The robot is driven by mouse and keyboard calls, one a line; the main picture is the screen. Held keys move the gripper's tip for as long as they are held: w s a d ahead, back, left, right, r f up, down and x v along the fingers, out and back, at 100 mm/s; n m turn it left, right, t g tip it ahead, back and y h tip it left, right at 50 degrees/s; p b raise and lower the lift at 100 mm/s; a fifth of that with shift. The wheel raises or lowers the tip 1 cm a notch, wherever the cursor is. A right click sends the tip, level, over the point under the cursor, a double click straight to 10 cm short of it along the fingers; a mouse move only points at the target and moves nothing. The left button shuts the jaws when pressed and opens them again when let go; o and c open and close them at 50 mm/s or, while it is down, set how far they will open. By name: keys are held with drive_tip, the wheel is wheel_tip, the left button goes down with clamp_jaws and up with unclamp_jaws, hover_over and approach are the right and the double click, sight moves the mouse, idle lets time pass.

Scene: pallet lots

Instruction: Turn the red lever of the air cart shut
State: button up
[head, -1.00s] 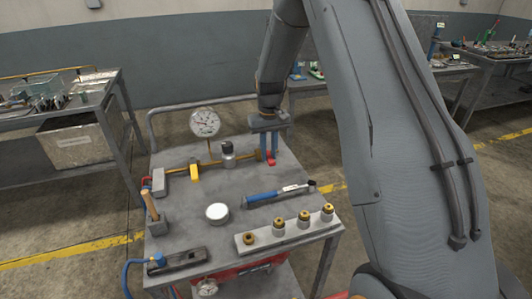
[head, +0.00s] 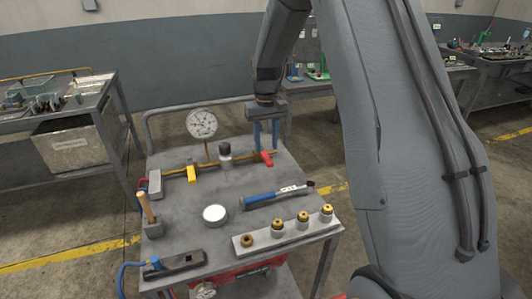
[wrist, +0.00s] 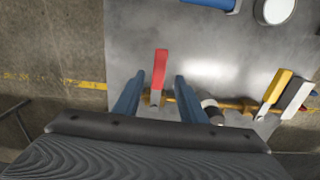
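The red lever (head: 267,159) sits at the right end of the brass pipe (head: 238,157) on the air cart (head: 185,222). In the wrist view the red lever (wrist: 161,65) stands across the pipe (wrist: 235,104), roughly at a right angle to it. My gripper (head: 266,147) is open and points down just above the lever. In the wrist view my gripper (wrist: 157,80) has one finger on each side of the lever, with gaps showing. Nothing is held between the fingers.
A yellow lever (head: 192,174) and a round gauge (head: 202,124) are on the same pipe. A blue-handled tool (head: 263,197), a white round lid (head: 214,213), a mallet (head: 149,214) and a rack of brass fittings (head: 262,246) lie on the cart top. A handrail (head: 151,126) runs behind.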

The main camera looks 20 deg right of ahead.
sight(266, 158)
drive_tip(key=shift+r+b, duration=0.3)
drive_tip(key=shift+r, duration=1.5)
drive_tip(key=shift+s, duration=0.15)
